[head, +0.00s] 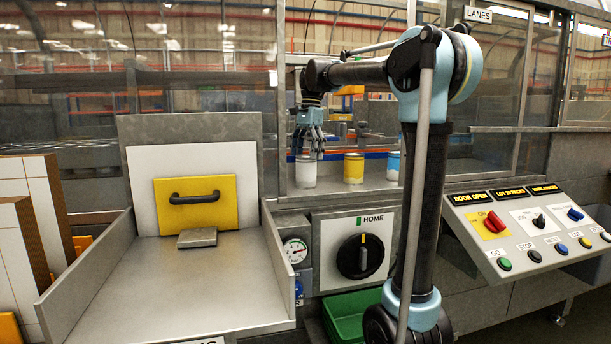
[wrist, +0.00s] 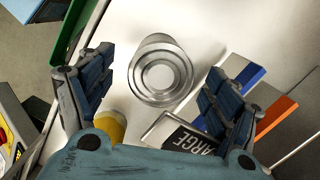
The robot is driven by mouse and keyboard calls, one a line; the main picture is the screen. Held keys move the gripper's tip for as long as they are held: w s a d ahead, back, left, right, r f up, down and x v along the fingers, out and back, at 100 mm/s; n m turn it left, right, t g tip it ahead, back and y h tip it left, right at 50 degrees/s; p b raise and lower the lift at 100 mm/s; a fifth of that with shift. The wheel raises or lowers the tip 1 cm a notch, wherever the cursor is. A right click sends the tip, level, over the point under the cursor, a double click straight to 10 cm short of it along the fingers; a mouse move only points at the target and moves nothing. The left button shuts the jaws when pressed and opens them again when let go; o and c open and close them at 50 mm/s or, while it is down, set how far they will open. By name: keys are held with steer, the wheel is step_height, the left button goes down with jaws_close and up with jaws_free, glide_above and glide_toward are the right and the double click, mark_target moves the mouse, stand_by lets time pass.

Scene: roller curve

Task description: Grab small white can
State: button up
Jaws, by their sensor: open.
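The small white can (head: 306,174) stands upright on the ledge behind the window opening, leftmost of the cans there. In the wrist view its round, ringed metal top (wrist: 160,76) lies between my two fingers. My gripper (head: 308,151) points down directly above the can, with its fingertips about level with the can's top. In the wrist view my gripper (wrist: 162,72) is open, with one finger on each side of the can and visible gaps to both. Nothing is held.
A yellow can (head: 353,168) stands to the right, also near my left finger in the wrist view (wrist: 109,128). A blue-and-white can (head: 393,165) is farther right, partly behind my arm. A "LARGE" sign (wrist: 188,140) lies near my right finger. A green bin (head: 346,318) sits below.

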mark_target(305, 169)
steer(key=shift+a+f, duration=0.2)
steer(key=shift+f, duration=2.85)
steer(key=shift+c, duration=0.4)
steer(key=c, duration=1.1)
